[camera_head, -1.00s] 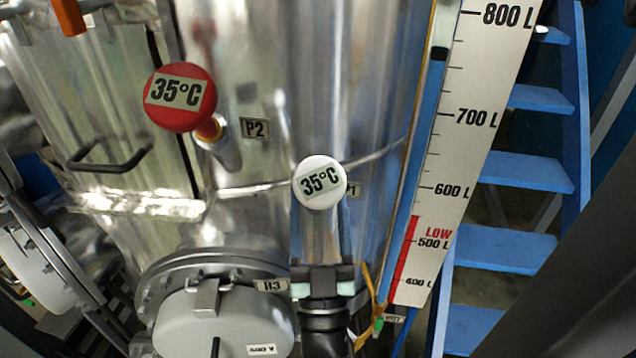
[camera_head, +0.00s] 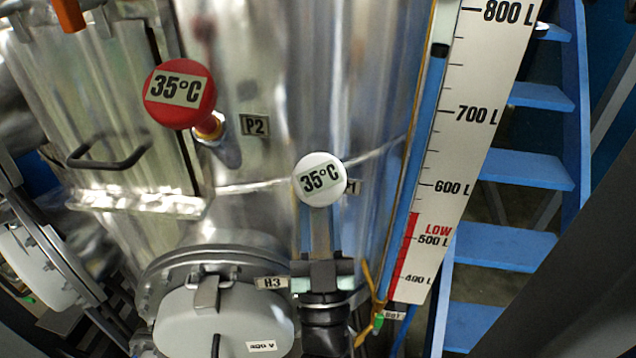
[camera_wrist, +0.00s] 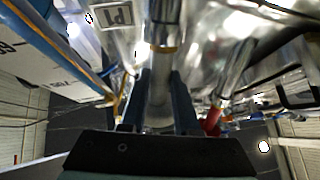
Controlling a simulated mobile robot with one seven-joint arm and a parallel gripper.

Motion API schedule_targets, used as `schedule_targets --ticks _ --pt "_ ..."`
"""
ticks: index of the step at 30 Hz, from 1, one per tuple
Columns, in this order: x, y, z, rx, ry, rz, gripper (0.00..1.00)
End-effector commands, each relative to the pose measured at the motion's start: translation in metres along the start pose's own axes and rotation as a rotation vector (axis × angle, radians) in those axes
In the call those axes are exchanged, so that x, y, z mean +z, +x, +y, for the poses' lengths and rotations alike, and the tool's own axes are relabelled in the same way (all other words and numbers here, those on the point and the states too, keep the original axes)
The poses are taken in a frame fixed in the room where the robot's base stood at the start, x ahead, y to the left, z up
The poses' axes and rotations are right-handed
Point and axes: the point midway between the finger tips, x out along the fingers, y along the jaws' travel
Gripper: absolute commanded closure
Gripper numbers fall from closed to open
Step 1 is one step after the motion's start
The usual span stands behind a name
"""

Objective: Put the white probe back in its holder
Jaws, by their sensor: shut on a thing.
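The white probe (camera_head: 320,180) shows its round face, marked 35°C, in front of the steel tank in the head view. My gripper (camera_head: 321,225) comes up from below, shut on the probe behind that face. In the wrist view the pale probe body (camera_wrist: 160,95) lies between the two dark fingers of my gripper (camera_wrist: 160,75). Beyond the fingertips a brass-coloured ring and a steel tube, seemingly the holder (camera_wrist: 165,18), line up with the probe. The P1 label (camera_wrist: 117,15) is beside the tube. I cannot tell how deep the probe sits.
A red 35°C probe (camera_head: 179,95) sits in its fitting at upper left, by the P2 label (camera_head: 255,125). A round grey hatch (camera_head: 222,318) is below left. A level scale (camera_head: 465,120) and blue steps (camera_head: 525,170) stand to the right.

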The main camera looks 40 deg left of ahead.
Motion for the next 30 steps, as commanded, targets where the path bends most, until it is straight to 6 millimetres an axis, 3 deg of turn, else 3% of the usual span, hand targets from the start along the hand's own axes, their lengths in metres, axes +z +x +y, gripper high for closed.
schedule_targets --ticks 19,30 --pt "-0.001 0.0 0.0 -0.001 0.0 0.001 1.0" --pt "-0.016 0.001 0.0 0.0 0.0 0.001 1.0"
